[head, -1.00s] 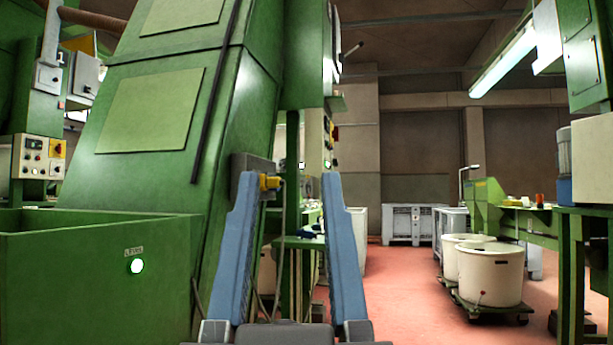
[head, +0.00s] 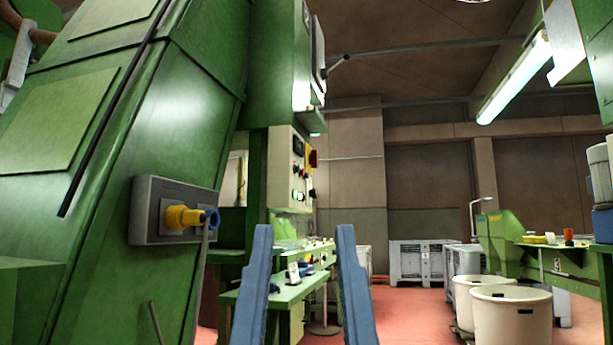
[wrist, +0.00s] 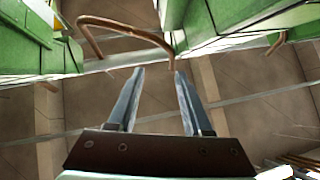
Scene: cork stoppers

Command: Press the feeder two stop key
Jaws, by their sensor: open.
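No key marked as the feeder two stop key can be made out. A cream control panel (head: 290,168) with dark buttons and a red and yellow switch faces right, seen at a steep angle; its labels are too small to read. My gripper (head: 303,232) is open and empty, its two blue fingers pointing up, in front of and below the panel in the picture. In the wrist view my gripper (wrist: 160,72) points toward the ceiling, with nothing between the fingers.
A grey box (head: 146,212) with a yellow and blue knob sits on the sloping green machine (head: 130,150) at left. A green bench (head: 285,290) stands beyond the fingers. White tubs (head: 510,315) stand at right. Red floor is open in the middle right.

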